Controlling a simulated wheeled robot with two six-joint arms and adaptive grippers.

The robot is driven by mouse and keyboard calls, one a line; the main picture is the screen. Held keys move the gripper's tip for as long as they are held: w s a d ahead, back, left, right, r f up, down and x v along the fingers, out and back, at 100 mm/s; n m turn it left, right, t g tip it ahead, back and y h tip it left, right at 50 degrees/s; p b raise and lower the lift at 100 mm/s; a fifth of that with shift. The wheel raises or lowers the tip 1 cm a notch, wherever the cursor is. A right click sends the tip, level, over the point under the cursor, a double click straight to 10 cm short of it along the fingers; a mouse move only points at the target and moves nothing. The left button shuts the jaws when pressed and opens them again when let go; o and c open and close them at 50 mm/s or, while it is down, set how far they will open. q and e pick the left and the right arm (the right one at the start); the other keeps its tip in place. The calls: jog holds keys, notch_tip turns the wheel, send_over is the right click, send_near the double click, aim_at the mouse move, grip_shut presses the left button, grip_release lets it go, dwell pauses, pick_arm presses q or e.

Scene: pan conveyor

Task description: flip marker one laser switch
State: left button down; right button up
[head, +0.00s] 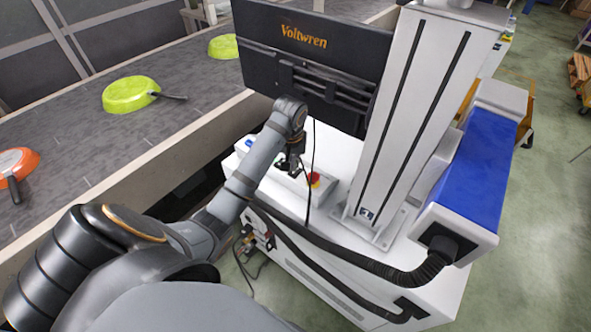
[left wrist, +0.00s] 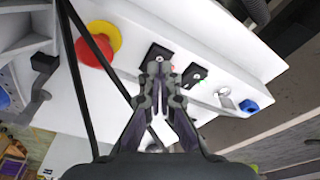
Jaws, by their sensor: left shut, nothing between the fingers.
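The marker's white control box (head: 292,182) stands on the white cabinet below the monitor. My left gripper (head: 287,168) reaches down over it. In the left wrist view the left gripper (left wrist: 163,72) is shut and empty, its fingertips in front of a black square switch plate (left wrist: 150,52). The tips overlap that plate's lower part; I cannot tell whether they touch it. My right gripper is not in view.
A red emergency stop on a yellow ring (left wrist: 98,43) is left of the fingers, with a black cable (left wrist: 82,95) hanging nearby. A key switch (left wrist: 226,98) and blue button (left wrist: 248,106) are at right. The Voltwren monitor (head: 315,55) and white column (head: 415,115) stand close by.

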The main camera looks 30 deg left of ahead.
aim_at(293, 173)
pick_arm(q)
jog(key=shift+f, duration=0.95)
dwell(0.5)
jog(key=shift+r, duration=0.1)
notch_tip(293, 173, up, 7)
jog(key=p, duration=0.9)
jog(key=shift+p, duration=0.35)
